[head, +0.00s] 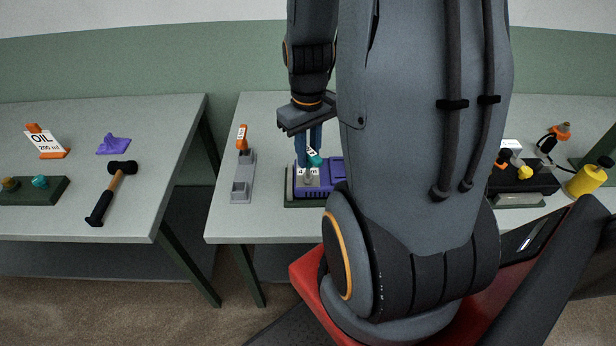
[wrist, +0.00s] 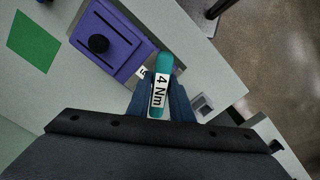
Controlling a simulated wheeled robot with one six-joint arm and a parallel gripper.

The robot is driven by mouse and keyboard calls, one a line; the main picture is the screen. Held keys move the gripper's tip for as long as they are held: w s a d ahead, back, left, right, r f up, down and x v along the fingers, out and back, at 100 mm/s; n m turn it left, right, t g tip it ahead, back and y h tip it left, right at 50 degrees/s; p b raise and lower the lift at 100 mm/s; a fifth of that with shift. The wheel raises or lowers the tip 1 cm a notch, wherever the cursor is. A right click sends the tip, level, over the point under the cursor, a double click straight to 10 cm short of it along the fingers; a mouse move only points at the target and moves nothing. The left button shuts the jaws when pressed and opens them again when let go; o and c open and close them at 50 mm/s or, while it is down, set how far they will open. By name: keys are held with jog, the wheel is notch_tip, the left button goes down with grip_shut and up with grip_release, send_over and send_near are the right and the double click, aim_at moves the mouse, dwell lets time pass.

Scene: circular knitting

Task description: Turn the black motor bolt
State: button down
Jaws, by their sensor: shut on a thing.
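My gripper (head: 314,150) points down over the purple motor block (head: 331,172) on the middle table. Its blue fingers are shut on a teal tool (wrist: 165,64) with a white "4 Nm" label, which also shows in the head view (head: 315,161). The tool's lower end is hidden in the wrist view. In that view the purple block (wrist: 125,52) lies at upper left, with a round black piece (wrist: 98,44) on it, likely the black motor bolt. The tool is beside that piece, apart from it in the picture. I cannot make out the bolt in the head view.
A grey holder (head: 243,185) with an orange-topped item stands left of the block. The left table has a hammer (head: 113,187), an oil sign (head: 43,142) and a purple part (head: 114,144). A yellow can (head: 585,181) is at right. My arm hides much of the middle table.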

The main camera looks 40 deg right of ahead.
dwell(0.4)
jog(key=shift+r, duration=2.45)
